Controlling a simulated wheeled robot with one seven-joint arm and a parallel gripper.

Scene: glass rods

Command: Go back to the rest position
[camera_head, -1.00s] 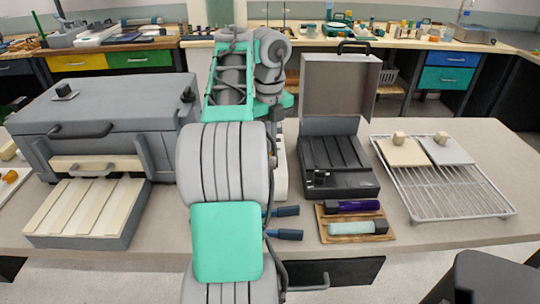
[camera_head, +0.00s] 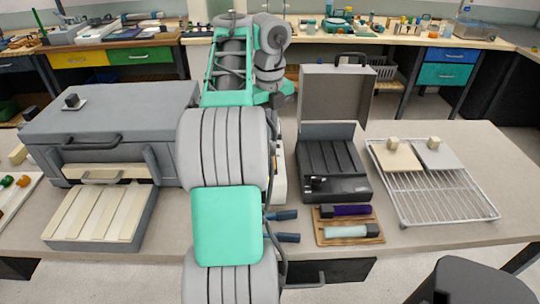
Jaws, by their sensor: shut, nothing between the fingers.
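My arm (camera_head: 228,225) rises through the middle of the view and bends over the table. Its grey wrist links (camera_head: 270,62) are at the top, above the back part of the table. My gripper's fingers cannot be made out; the arm's own links hide that area. I see nothing carried by the arm.
A grey lidded box (camera_head: 105,125) with a slatted drawer (camera_head: 100,215) stands at left. An open black case (camera_head: 333,170) stands right of my arm. A wooden tray (camera_head: 322,232) holds a purple rod (camera_head: 352,211) and a pale rod (camera_head: 345,231). A wire rack (camera_head: 440,195) is at right.

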